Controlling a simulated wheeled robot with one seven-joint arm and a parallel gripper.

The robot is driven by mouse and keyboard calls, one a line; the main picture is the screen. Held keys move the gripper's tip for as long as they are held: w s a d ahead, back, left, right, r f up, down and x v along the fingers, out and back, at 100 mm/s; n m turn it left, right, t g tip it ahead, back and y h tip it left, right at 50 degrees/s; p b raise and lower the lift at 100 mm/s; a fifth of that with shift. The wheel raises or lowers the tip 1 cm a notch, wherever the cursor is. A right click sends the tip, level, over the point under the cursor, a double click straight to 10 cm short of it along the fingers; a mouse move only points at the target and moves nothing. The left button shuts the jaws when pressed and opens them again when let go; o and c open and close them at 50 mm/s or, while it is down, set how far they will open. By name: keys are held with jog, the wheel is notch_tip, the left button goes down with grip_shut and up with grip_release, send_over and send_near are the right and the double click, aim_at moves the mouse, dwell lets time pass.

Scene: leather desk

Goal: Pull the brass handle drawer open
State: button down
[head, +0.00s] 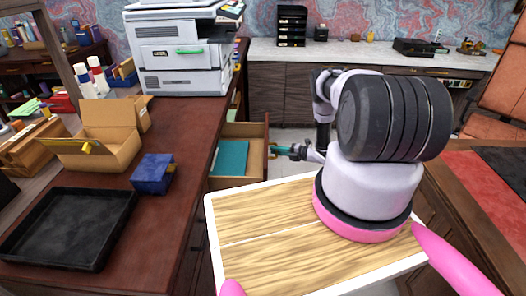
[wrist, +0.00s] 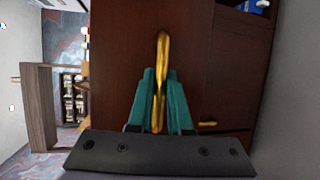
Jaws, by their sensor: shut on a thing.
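The brass handle (wrist: 162,48) stands on a dark wood drawer front (wrist: 190,50) in the wrist view. The teal fingers of my gripper (wrist: 160,74) are on both sides of the handle, shut on it. In the head view, the drawer (head: 256,134) stands pulled out from the side of the brown desk, with a flat teal item (head: 231,157) inside. My gripper (head: 278,149) is at the drawer's front there. The handle is too small to make out in the head view.
The desk (head: 160,215) holds a black tray (head: 68,228), a blue box (head: 153,173), an open cardboard box (head: 105,140) and a printer (head: 180,55). A second brass handle (wrist: 208,124) shows beside the held one. A grey counter (head: 350,52) runs along the back wall.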

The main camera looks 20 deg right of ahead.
jog(key=shift+s+d, duration=0.25)
jog(key=shift+d, duration=0.6)
jog(key=shift+s+d, duration=0.25)
jog(key=shift+d, duration=0.55)
jog(key=c, duration=0.8)
grip_release()
jog(key=shift+c, duration=0.2)
jog(key=v, duration=1)
jog(key=shift+s+d, duration=0.3)
jog(key=shift+r, duration=0.15)
